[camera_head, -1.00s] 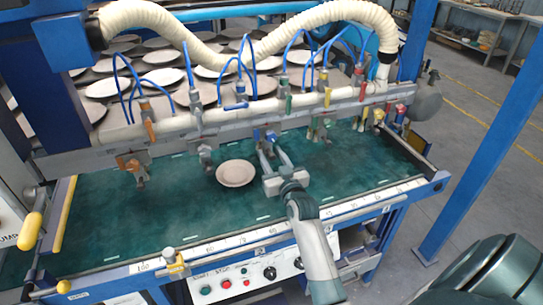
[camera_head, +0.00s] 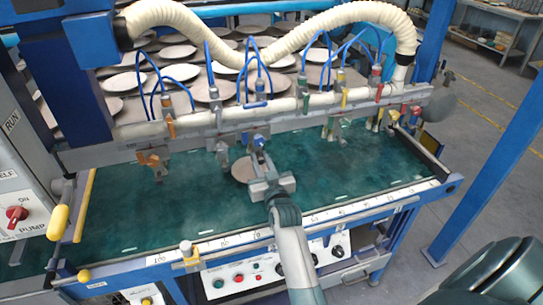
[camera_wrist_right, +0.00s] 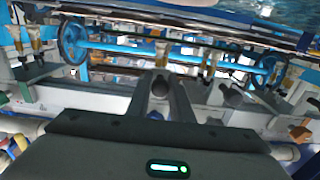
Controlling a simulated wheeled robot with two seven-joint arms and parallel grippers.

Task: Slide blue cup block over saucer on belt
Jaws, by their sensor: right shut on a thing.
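The blue cup block (camera_head: 259,139) hangs on the white rail (camera_head: 230,116), behind the saucer in the head view. My right gripper (camera_head: 258,155) reaches up from the front and is shut on this block. In the right wrist view, the fingers (camera_wrist_right: 161,92) close on a grey round part. The pale round saucer (camera_head: 241,171) lies on the green belt (camera_head: 330,165). My gripper and fingers cover its right part in the head view. The saucer is not clearly seen in the wrist view. My left gripper is not in view.
An orange cup block (camera_head: 154,160) and a grey one (camera_head: 222,145) hang left of the gripper. Green, yellow and red blocks hang to the right. A numbered scale (camera_head: 330,213) runs along the front edge. The belt is clear on both sides of the saucer.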

